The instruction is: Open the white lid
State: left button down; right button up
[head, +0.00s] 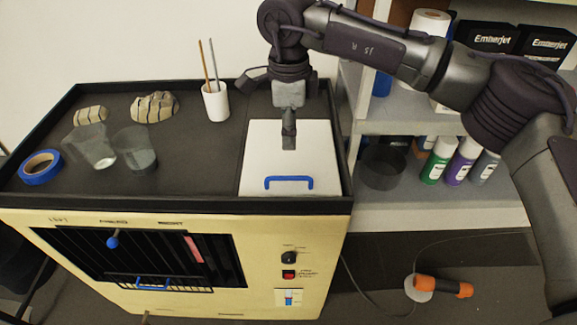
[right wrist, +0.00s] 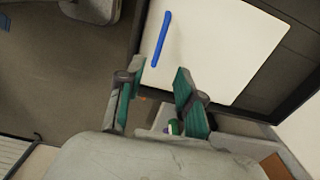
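The white lid (head: 270,150) lies flat and closed on the right part of the dark tray top of the cream machine. Its blue handle (head: 288,182) runs along the lid's front edge. In the right wrist view, the lid (right wrist: 225,45) fills the top right, with the blue handle (right wrist: 161,38) beyond the fingertips. My right gripper (head: 289,145) points down above the lid, behind the handle. In the wrist view its two green-padded fingers (right wrist: 160,72) stand apart with nothing between them. My left gripper is not in view.
A white cup with sticks (head: 215,102), two clear cups (head: 134,148), pale sliced pieces (head: 155,106) and blue tape (head: 40,167) sit left of the lid. A raised black rim (head: 180,202) edges the top. Shelves with spray cans (head: 438,160) stand close on the right.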

jog(key=p, duration=0.4)
send_near(289, 171)
jog(key=s+f, duration=0.1)
jog(key=s, duration=0.2)
jog(key=s+f, duration=0.1)
jog(key=s, duration=0.1)
jog(key=shift+s+f, duration=0.1)
jog(key=shift+f, duration=1.05)
jog(key=shift+c, duration=0.4)
grip_shut()
